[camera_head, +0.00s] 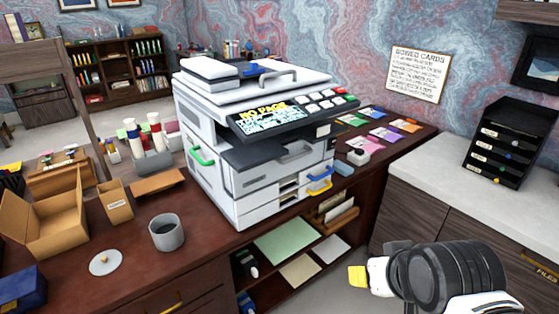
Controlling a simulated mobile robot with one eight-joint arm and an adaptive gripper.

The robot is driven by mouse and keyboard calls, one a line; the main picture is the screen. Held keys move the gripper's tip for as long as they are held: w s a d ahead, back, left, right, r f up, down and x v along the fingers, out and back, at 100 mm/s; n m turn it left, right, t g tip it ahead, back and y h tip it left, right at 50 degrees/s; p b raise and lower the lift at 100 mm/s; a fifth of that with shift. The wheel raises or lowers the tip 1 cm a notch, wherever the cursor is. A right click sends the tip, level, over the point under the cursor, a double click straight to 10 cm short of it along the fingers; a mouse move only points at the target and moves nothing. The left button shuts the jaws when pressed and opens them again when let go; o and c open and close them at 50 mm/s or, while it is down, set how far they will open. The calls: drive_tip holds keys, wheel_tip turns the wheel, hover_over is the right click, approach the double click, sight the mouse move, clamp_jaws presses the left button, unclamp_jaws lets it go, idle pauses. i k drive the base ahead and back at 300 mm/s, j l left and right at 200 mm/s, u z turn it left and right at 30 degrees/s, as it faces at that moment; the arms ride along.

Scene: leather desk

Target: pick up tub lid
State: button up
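The tub lid (104,264), a pale round disc with a small tan knob, lies flat on the dark brown desk (140,280) at the lower left. A grey open tub (167,234) stands upright just right of it, apart from the lid. My gripper (359,276), with a yellow tip on a white and black arm, is at the lower right. It is in front of the desk, far to the right of the lid. Its fingers are too small and foreshortened to tell open from shut. I see nothing held in it.
A large white copier (255,150) stands on the desk between my gripper and the far wall. An open cardboard box (50,220), a smaller box (115,203) and a dark blue box (18,288) are near the lid. A white-topped cabinet (470,205) is at right.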

sight(107, 262)
drive_tip(key=u, duration=1.25)
